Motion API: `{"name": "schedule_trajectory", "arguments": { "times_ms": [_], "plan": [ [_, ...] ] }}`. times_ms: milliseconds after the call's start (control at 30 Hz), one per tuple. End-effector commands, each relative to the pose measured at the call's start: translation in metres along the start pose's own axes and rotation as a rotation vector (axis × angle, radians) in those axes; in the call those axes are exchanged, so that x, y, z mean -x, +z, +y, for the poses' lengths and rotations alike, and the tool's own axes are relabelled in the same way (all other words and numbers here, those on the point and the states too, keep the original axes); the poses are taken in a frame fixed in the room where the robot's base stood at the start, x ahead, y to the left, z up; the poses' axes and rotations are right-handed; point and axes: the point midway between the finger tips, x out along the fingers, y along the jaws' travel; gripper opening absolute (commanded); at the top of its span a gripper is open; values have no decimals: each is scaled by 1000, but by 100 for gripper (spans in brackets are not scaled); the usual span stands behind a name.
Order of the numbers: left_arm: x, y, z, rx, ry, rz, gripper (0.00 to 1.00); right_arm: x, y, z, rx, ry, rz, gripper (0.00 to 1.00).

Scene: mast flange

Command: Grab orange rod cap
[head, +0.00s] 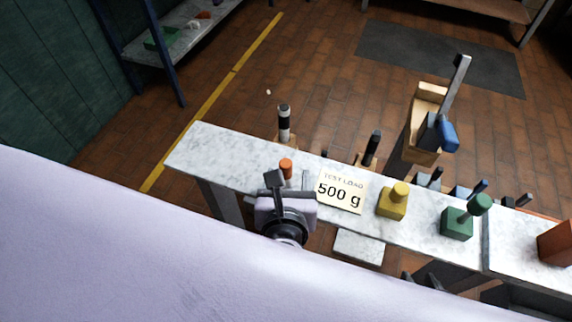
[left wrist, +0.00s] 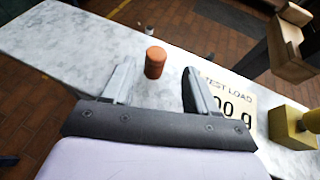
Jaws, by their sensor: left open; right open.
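The orange rod cap (head: 286,167) is a small upright cylinder on the narrow marble-topped bench (head: 225,147). My left gripper (head: 289,179) is open, with its two fingers apart on the near side of the cap. In the left wrist view the cap (left wrist: 155,62) stands just beyond the fingertips, between their lines and nearer the left finger (left wrist: 121,82). Nothing is held. Two dark prongs low in the head view appear to be my right gripper (head: 420,278), apart and empty, below the bench's near edge.
A "TEST LOAD 500 g" card (head: 341,190) lies right of the cap. Beyond it stand a yellow block (head: 392,204) and a green block with a knob (head: 458,222). A black-and-white post (head: 284,123) rises behind the cap. The bench's left end is clear.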

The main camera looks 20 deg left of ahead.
Motion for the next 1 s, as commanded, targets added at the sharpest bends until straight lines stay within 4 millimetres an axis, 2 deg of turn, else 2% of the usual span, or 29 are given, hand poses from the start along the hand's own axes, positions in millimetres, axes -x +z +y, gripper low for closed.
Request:
{"name": "schedule_trajectory", "arguments": {
  "times_ms": [200,300,567,600,767,1000],
  "plan": [
    [-34,2,7,2,1,-3,58,-6,16,-1,-2,-1,-11,43],
    [-44,2,6,2,0,0,58,-6,19,-1,-4,-1,-14,43],
    [-47,4,6,4,-1,2,58,-6,18,-2,-7,-1,-13,43],
    [-47,4,6,4,-1,2,55,-6,18,-2,-8,-1,-12,43],
    [-47,3,6,4,-2,2,4,-7,17,-1,-8,-1,-10,43],
    [-47,4,6,4,-2,2,3,-8,14,-1,-6,0,-4,43]
  ]
}}
